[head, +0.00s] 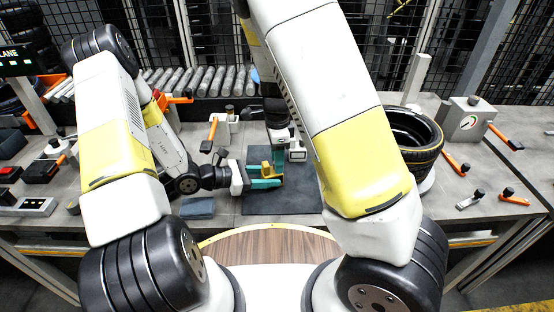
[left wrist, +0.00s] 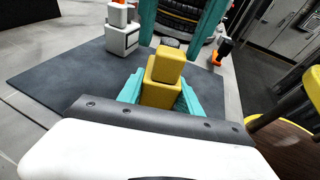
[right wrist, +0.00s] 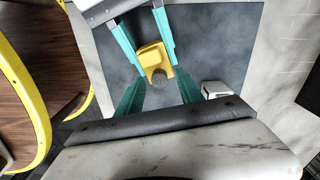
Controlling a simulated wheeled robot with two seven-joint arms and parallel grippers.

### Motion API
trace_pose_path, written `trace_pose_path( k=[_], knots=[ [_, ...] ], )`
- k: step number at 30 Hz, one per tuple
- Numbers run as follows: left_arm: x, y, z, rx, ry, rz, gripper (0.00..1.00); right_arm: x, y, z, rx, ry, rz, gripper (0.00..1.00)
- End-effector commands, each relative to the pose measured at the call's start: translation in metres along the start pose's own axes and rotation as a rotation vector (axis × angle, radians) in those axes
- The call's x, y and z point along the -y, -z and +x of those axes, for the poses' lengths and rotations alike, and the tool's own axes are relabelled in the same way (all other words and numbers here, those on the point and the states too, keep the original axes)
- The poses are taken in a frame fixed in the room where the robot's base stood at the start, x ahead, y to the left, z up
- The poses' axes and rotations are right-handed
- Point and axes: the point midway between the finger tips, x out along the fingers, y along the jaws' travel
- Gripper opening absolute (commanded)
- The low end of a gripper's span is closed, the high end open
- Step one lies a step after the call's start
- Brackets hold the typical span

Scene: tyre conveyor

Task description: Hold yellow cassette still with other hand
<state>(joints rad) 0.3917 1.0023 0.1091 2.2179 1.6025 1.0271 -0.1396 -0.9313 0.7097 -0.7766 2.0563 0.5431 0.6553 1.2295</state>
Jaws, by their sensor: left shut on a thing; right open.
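The yellow cassette (head: 266,169) is between the teal fingers of my left gripper (head: 270,176), above the dark mat (head: 270,205). My left gripper is shut on it; the cassette also shows in the left wrist view (left wrist: 163,78). In the right wrist view the cassette (right wrist: 153,58) has a round grey knob on its near end. My right gripper (right wrist: 157,84) is open, its two fingers spread to either side of the cassette's knob end, with gaps visible. In the left wrist view my right gripper's fingers (left wrist: 178,40) hang beyond the cassette.
A small white device (head: 297,154) stands on the mat, close to my right gripper. A tyre (head: 415,140) lies at the right of the table. An orange-handled tool (head: 210,135) and a blue-grey block (head: 198,208) are to the left. The front of the mat is clear.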

Motion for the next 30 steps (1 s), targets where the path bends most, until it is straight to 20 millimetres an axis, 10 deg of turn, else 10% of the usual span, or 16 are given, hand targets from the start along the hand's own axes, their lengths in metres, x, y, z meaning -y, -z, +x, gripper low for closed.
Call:
trace_pose_path(
  k=[9, 16, 30],
  knots=[
    [0.0000, -0.0003, 0.0001, 0.001, 0.000, 0.000, 0.06, -0.0002, -0.0003, 0.0024, 0.000, 0.000, -0.001, 0.42],
    [0.0000, -0.0003, 0.0001, 0.001, 0.000, 0.000, 0.06, -0.0001, -0.0003, 0.0021, 0.000, 0.000, -0.001, 0.00],
    [0.0003, -0.0002, 0.0001, 0.000, 0.001, 0.000, 0.06, 0.0000, 0.0001, 0.0020, 0.002, -0.001, -0.078, 0.00]
  ],
)
